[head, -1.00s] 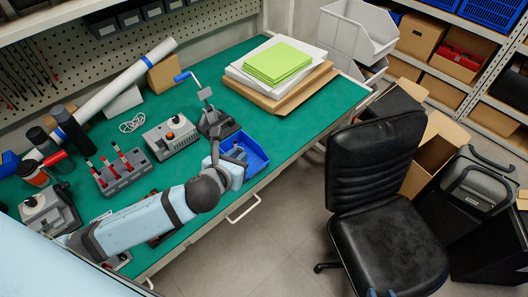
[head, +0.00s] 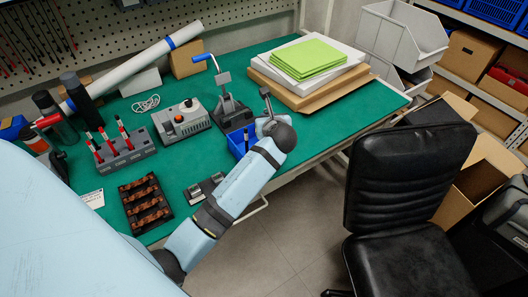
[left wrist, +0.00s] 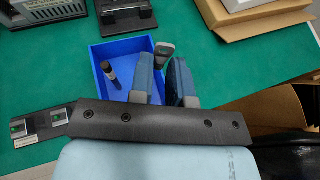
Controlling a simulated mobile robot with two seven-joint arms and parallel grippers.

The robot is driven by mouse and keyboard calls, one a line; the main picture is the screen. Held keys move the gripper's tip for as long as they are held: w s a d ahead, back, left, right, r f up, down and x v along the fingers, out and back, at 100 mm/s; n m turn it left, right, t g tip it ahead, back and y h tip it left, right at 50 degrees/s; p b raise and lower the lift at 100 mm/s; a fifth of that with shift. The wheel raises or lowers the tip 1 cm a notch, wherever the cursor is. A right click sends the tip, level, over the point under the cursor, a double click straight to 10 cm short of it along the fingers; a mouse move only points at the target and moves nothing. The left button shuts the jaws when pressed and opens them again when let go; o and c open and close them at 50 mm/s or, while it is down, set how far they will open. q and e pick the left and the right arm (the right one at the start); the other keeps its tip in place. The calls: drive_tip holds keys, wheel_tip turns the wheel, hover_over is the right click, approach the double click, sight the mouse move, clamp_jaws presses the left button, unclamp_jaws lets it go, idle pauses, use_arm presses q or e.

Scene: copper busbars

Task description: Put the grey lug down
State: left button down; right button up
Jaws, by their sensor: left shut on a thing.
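My left gripper (left wrist: 162,72) is shut on a grey lug, whose rounded grey end (left wrist: 164,48) shows beyond the fingers in the left wrist view. In the head view, a dark grey piece (head: 265,93) stands up at my left gripper (head: 267,115). The blue bin (head: 235,148) lies just left of the gripper and is partly hidden by my arm. In the left wrist view the fingers overlap the right side of the bin (left wrist: 98,52); the height above it is unclear. A dark cylinder with a pale band (left wrist: 110,73) lies in the bin. My right gripper is not in view.
A black tray with copper bars (head: 145,204) and a small grey fixture (head: 204,188) lie left of my arm. A cardboard stack (head: 310,90) is at the back right.

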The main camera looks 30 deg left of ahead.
use_arm(q)
wheel_tip(320, 180, down, 11)
drive_tip(key=shift+r+b, duration=0.1)
drive_tip(key=shift+b, duration=0.65)
wheel_tip(320, 180, down, 5)
drive_tip(key=shift+r+b, duration=0.2)
drive_tip(key=shift+b, duration=0.25)
drive_tip(key=shift+f, duration=0.3)
drive_tip(key=shift+f, duration=0.25)
drive_tip(key=c, duration=1.4)
unclamp_jaws()
drive_tip(key=shift+d, duration=0.1)
drive_tip(key=shift+o, duration=0.2)
